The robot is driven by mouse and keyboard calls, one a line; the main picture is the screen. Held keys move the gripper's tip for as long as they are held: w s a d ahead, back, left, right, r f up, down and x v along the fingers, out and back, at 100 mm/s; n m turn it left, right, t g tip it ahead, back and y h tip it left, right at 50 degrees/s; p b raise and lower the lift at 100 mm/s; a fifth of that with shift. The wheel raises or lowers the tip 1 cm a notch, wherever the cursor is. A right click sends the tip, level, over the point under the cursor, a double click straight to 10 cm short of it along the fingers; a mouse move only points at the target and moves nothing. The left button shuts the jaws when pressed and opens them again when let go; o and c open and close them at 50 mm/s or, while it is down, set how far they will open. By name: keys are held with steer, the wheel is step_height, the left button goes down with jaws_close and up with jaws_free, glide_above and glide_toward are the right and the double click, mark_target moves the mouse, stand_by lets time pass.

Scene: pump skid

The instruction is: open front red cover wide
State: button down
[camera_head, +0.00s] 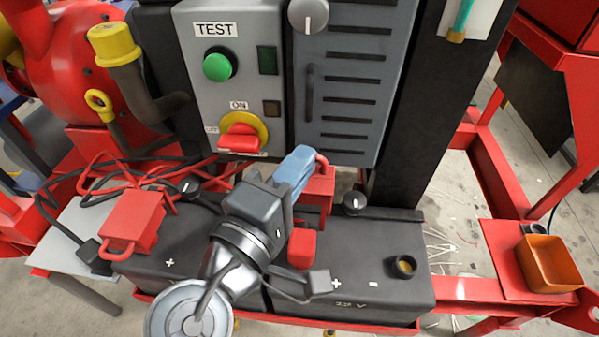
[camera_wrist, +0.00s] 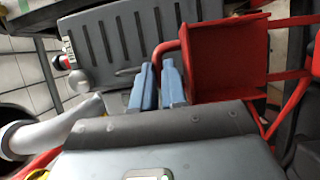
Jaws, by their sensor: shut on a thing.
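My gripper (camera_head: 294,172) has its blue fingers closed on the loop handle of a red cover (camera_head: 318,188) above the right battery (camera_head: 375,260). In the wrist view, the red handle passes between the blue fingers (camera_wrist: 158,85), and the red cover (camera_wrist: 230,62) shows its hollow side. The cover stands tilted up, with its handle at the top. A red terminal cap (camera_head: 302,248) shows on the battery in front of it, near a plus mark. My wrist hides part of the batteries and the cover's left side. A second red cover (camera_head: 133,220) lies down on the left battery.
A grey panel with a green button (camera_head: 217,65) and a red switch (camera_head: 240,138) stands behind the gripper, beside a slotted cabinet (camera_head: 345,90). Red and black cables (camera_head: 110,180) lie at left. An orange bin (camera_head: 549,262) sits at right.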

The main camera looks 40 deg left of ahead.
steer(key=shift+s+d+f+t+b, duration=0.25)
steer(key=shift+s+t+b, duration=0.2)
steer(key=shift+b, duration=0.3)
steer(key=c, duration=1.4)
jaws_free()
steer(key=shift+c, duration=0.2)
steer(key=shift+s, duration=0.1)
steer(key=s+d, duration=0.1)
steer(key=s, duration=0.6)
steer(key=shift+s+d+f+b, duration=0.15)
steer(key=shift+s+f+b, duration=0.05)
steer(key=shift+f+b, duration=0.2)
